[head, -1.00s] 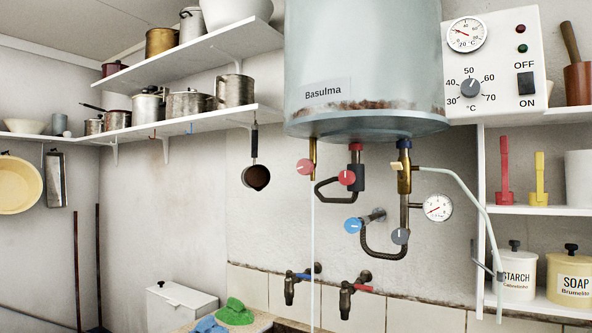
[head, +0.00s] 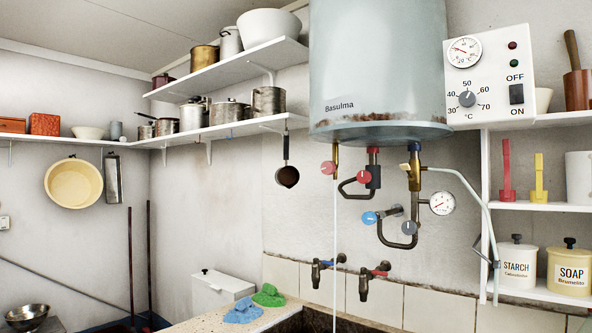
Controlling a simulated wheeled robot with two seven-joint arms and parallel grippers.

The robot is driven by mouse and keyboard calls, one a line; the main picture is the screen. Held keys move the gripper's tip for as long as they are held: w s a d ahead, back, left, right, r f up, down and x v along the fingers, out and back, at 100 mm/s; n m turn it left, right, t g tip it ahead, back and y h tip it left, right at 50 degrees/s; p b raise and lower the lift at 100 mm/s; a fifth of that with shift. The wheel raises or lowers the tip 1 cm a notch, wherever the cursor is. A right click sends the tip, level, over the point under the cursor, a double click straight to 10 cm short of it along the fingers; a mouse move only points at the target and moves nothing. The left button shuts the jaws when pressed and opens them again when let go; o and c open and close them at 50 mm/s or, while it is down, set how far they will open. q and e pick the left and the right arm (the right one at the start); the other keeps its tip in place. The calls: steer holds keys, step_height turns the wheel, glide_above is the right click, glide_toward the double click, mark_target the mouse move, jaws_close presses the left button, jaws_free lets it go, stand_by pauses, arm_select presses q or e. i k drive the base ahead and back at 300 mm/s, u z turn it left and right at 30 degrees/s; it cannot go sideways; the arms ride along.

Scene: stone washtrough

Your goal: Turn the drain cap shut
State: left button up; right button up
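A water heater (head: 378,70) marked "Basulma" hangs on the wall, rusty along its lower rim. A brass pipe (head: 335,153) comes down from its underside and bears a red round knob (head: 328,167). A thin white line, like a stream of water (head: 335,222), drops from this pipe toward the trough. A second red knob (head: 364,177), a blue knob (head: 369,218) and a grey knob (head: 408,228) sit on the pipes to its right. No label shows which one is the drain cap. Neither of my grippers is in view.
Two wall taps (head: 322,268) (head: 368,281) stick out above the stone trough (head: 205,319). Green (head: 268,295) and blue (head: 242,311) cloths lie on its rim. A dark pan (head: 287,175) hangs left of the heater. Shelves with jars stand right.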

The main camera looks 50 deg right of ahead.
mark_target(328, 168)
steer(key=z, duration=0.35)
steer(key=i, duration=0.85)
steer(key=z, duration=0.75)
